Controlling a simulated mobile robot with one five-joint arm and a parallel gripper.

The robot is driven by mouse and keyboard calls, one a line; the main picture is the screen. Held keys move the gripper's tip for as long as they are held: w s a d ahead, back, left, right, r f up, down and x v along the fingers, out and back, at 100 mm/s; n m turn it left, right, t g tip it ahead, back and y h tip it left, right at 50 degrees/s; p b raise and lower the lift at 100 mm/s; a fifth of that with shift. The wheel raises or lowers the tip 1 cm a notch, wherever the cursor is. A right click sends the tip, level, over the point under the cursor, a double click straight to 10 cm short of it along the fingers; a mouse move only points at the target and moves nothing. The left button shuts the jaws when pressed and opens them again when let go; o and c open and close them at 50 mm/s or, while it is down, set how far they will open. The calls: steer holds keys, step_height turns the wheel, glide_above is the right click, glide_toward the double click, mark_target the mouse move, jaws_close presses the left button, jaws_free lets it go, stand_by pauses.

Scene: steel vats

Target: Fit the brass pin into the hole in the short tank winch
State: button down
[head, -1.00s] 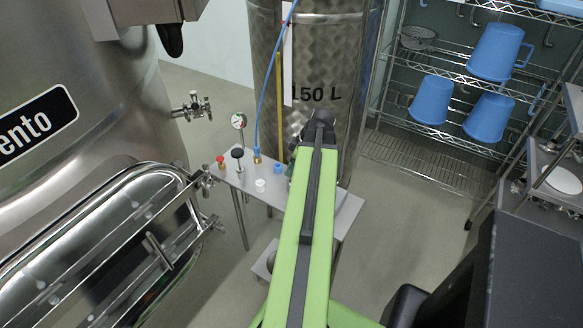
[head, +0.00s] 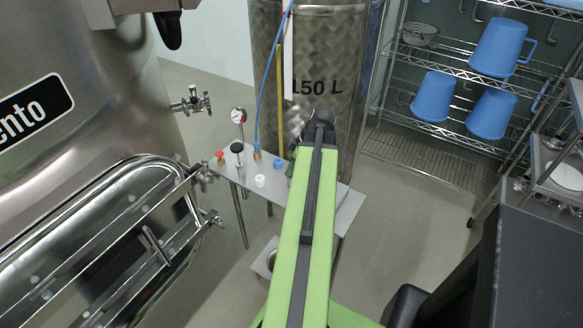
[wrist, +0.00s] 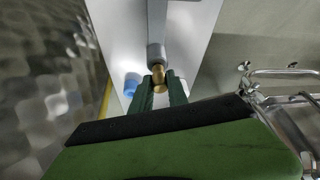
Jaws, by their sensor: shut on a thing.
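My gripper (wrist: 159,94) is shut on the brass pin (wrist: 159,76), whose rounded gold end shows between the dark green fingers in the wrist view. A grey post with a rounded end (wrist: 156,50) lies directly beyond the pin; it may be part of the short tank winch. The pin appears to touch or overlap it, and I cannot tell whether any of the pin is in a hole. In the head view my arm hides the pin and most of the gripper.
A steel bench (head: 343,212) carries a blue cap (head: 278,163), a white cap (head: 260,181), a black knob (head: 237,148), a red knob (head: 220,154) and a gauge (head: 238,115). The 150 L tank (head: 345,50) stands close behind. A large vat (head: 80,110) stands left.

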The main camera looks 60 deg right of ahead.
steer(key=shift+f, duration=0.3)
steer(key=c, duration=1.2)
jaws_free()
steer(key=shift+r, duration=0.1)
steer(key=p+v, duration=1.6)
steer(key=v, duration=0.1)
steer(key=shift+s, duration=0.2)
steer(key=shift+r, duration=0.1)
